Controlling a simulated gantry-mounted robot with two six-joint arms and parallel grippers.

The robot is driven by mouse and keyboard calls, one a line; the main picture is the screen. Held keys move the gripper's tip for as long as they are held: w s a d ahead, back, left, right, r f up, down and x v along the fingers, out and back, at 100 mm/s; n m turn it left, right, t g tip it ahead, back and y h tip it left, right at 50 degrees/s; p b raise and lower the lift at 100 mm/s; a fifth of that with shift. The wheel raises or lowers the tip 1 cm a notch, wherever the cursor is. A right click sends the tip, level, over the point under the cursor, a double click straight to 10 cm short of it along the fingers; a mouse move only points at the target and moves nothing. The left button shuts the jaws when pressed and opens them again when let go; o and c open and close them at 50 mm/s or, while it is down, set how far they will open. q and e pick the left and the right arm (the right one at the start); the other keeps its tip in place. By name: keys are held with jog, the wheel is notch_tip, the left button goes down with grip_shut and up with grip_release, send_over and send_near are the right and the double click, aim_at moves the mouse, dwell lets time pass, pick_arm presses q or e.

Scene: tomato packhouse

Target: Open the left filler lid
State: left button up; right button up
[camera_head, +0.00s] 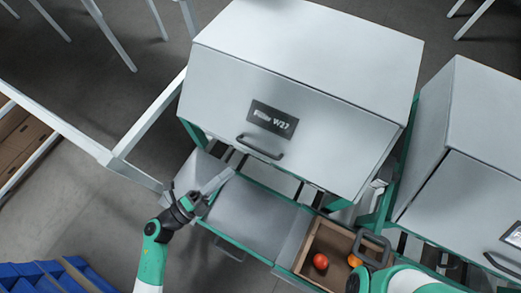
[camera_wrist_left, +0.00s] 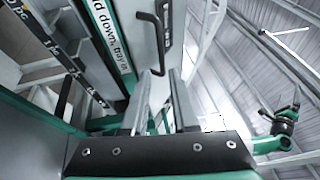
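The left filler, marked "Filler W27", has a large grey lid (camera_head: 215,95) that is down, with a dark bar handle (camera_head: 259,147) low on its front face. My left gripper (camera_head: 222,179) is below and to the left of the handle, apart from it. In the left wrist view its two fingers (camera_wrist_left: 160,78) stand apart with nothing between them, and the handle (camera_wrist_left: 164,38) shows beyond the fingertips. My right gripper (camera_head: 373,248) is at the lower right, over the wooden crate's right side; its fingers are not clear.
A wooden crate (camera_head: 304,262) holding a red and an orange tomato stands below the filler. A grey panel (camera_head: 250,218) lies beside it. A second filler (camera_head: 475,130) stands at the right. A white rail frame (camera_head: 115,160) is at the left; blue bins (camera_head: 35,278) are at the lower left.

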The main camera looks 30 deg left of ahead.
aim_at(258, 149)
pick_arm(q)
jog(key=x, duration=1.1)
jog(key=shift+w+d+r+b, duration=0.15)
jog(key=shift+w+d+b, duration=0.1)
jog(key=shift+w+b, duration=0.1)
jog(key=shift+c, duration=0.2)
grip_shut()
dwell(0.6)
